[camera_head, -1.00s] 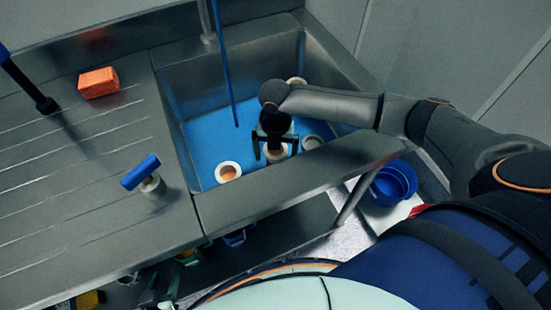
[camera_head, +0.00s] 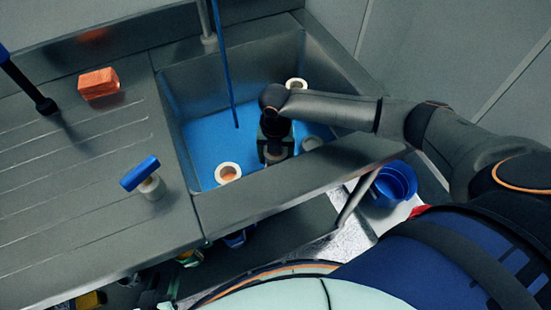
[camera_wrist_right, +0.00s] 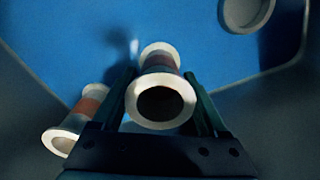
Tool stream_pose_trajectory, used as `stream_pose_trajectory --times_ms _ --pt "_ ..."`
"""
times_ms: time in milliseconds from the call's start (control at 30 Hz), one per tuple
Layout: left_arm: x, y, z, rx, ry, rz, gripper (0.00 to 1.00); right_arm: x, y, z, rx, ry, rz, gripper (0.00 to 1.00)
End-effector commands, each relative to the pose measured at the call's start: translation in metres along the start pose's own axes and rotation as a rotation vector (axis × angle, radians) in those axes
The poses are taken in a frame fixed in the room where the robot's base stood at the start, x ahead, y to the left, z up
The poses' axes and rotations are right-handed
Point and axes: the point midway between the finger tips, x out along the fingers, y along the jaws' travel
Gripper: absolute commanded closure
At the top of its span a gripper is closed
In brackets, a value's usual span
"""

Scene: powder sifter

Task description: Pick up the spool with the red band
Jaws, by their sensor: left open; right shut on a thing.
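My right gripper (camera_head: 274,152) is down in the sink, shut on a spool. In the right wrist view, this spool (camera_wrist_right: 160,80) sits between the fingers, its pale open end facing the camera; its band looks dull reddish, in shadow. Another spool (camera_wrist_right: 85,112) with an orange-red band lies left of the fingers. In the head view, one pale spool (camera_head: 228,172) with an orange inside stands left of the gripper and another pale spool (camera_head: 297,84) is behind it. The gripper hides the held spool there. My left gripper (camera_head: 160,293) shows partly at the bottom edge, open and dim.
The sink (camera_head: 200,135) has a blue floor and raised metal walls. An orange block (camera_head: 98,83) and a blue-topped piece (camera_head: 141,172) are on the drainboard. A blue bucket (camera_head: 393,183) stands below right.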

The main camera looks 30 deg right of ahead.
Motion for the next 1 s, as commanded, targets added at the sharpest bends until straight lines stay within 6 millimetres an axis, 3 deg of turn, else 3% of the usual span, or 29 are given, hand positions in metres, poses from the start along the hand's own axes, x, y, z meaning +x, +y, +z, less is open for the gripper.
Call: stream_pose_trajectory --times_ms 200,467,1000 --pt "0.0 -0.001 0.0 0.0 0.0 -0.001 0.5 -0.001 0.0 0.001 0.0 -0.001 0.001 0.95" --pt "-0.001 -0.001 -0.001 0.0 0.001 -0.001 0.5 -0.005 0.001 0.001 0.0 -0.002 0.003 0.95" --pt "-0.01 -0.006 -0.003 -0.001 0.0 -0.015 0.5 -0.095 0.001 0.002 0.005 -0.01 0.015 0.95"
